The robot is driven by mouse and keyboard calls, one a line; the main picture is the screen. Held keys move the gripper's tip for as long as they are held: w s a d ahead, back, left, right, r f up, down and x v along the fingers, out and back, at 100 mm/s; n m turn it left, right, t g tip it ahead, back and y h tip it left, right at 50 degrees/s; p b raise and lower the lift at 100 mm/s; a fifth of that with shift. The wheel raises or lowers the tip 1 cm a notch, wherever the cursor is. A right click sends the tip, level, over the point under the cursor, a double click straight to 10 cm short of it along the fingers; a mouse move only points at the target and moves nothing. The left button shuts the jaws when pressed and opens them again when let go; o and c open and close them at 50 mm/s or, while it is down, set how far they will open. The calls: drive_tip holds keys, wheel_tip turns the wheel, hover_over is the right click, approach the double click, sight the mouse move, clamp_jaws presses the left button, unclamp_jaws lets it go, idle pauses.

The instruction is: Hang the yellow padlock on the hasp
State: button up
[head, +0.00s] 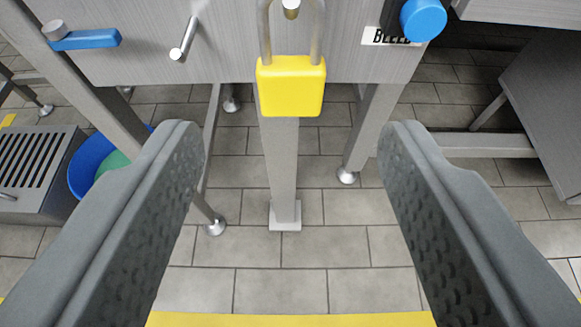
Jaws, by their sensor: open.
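The yellow padlock (291,88) hangs upright at the top middle, in front of a grey panel (225,50). Its silver shackle points up and its top is cut off by the picture edge. A short metal stub (291,8), perhaps part of the hasp, shows between the shackle legs. Whether the shackle goes through or around it cannot be seen. My gripper (291,138) is open and empty. Its two grey fingers stand wide apart, left and right of and below the padlock, and do not touch it.
A blue lever (88,40) and a metal peg (184,40) are on the panel's left. A blue knob (423,19) sits by a "BLEED" label at right. A post (281,170) stands below the padlock. A blue tub (80,165) and slatted grey box (30,160) are at left.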

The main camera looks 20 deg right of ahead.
drive_tip(key=v, duration=1.1)
drive_tip(key=d+r+n+t+y, duration=0.1)
drive_tip(key=d+r+t+y, duration=0.3)
drive_tip(key=r, duration=1)
drive_tip(key=d+r+y, duration=0.2)
drive_tip(key=d+r, duration=0.5)
drive_tip(key=r, duration=0.6)
drive_tip(key=s+d+r+n, duration=0.1)
drive_tip(key=s+d+r, duration=0.6)
drive_tip(key=s, duration=0.3)
drive_tip(key=s+d+r+n+h, duration=0.1)
drive_tip(key=s+d+r+n, duration=0.1)
drive_tip(key=s+d+r, duration=0.5)
drive_tip(key=shift+s+d+r+t, duration=0.25)
drive_tip(key=shift+s+r, duration=0.4)
drive_tip(key=shift+s, duration=1.65)
